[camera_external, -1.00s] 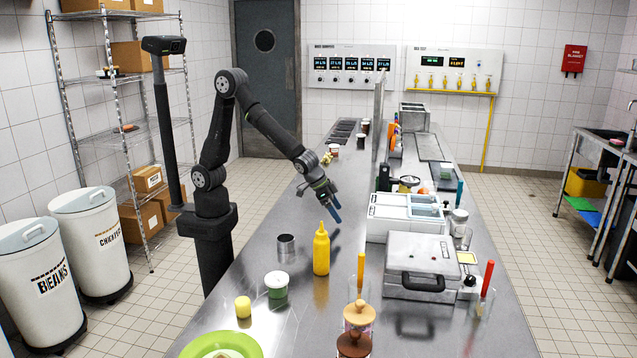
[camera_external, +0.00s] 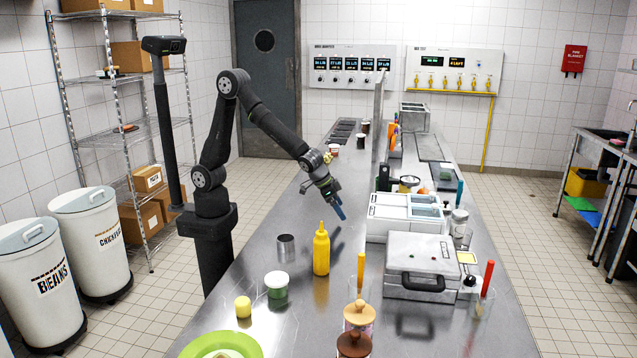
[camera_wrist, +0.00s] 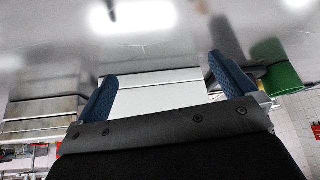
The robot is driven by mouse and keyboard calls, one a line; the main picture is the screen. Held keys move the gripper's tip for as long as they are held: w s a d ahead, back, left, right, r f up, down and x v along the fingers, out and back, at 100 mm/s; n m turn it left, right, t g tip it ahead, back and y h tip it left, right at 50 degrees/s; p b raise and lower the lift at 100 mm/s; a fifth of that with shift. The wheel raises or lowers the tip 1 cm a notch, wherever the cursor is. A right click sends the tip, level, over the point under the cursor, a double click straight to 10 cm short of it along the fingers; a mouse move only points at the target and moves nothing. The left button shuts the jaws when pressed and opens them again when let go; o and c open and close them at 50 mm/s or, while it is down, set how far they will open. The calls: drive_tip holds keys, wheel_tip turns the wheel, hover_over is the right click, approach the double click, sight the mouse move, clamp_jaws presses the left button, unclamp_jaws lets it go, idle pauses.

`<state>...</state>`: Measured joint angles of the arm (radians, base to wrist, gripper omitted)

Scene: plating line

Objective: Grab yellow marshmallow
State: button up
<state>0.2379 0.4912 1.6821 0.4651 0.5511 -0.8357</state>
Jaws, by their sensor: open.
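The yellow marshmallow (camera_external: 243,307) is a small rounded piece on the steel counter, at the near left in the external view, just behind the green plate. My gripper (camera_external: 339,208) is above the counter farther back and to the right, beyond the yellow bottle and well apart from the marshmallow. In the wrist view, the blue fingers of my gripper (camera_wrist: 162,85) are spread wide with nothing between them. The marshmallow cannot be made out in the wrist view.
A yellow squeeze bottle (camera_external: 321,252), a metal cup (camera_external: 286,246) and a white-lidded green jar (camera_external: 277,285) stand between my gripper and the marshmallow. The green plate (camera_external: 250,343) is at the front edge. A white container (camera_external: 392,222) and a grey press (camera_external: 421,262) stand on the right.

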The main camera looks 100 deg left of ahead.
idle(0.3)
drive_tip(key=c, duration=0.8)
drive_tip(key=shift+c, duration=0.2)
